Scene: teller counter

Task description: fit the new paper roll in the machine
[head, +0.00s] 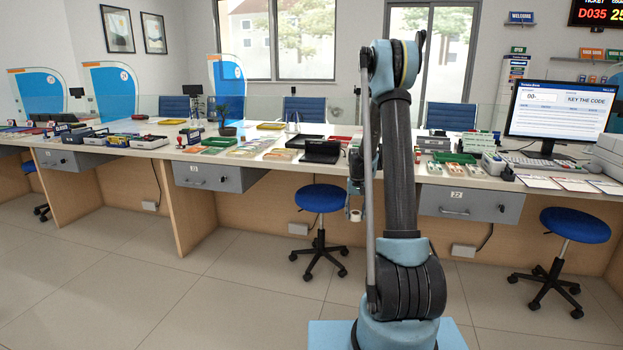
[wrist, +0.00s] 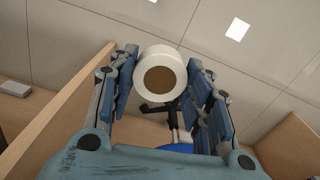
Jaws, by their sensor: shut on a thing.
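A white paper roll with a brown core (wrist: 160,58) sits between the two blue fingers of my gripper (wrist: 162,85) in the wrist view, gripped near the fingertips. In the head view the roll (head: 355,215) shows small, below my gripper (head: 355,192), in front of the counter's front side and above the floor. My arm hides part of the counter behind it. A white machine (head: 607,155) stands at the right end of the counter; I cannot tell whether it is the one that takes the roll.
The long counter (head: 275,172) carries trays, stamps and papers. A monitor (head: 556,113) and keyboard (head: 538,163) stand at the right. Blue stools (head: 320,198) (head: 575,224) stand before the counter. The floor (head: 200,300) at the front left is clear.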

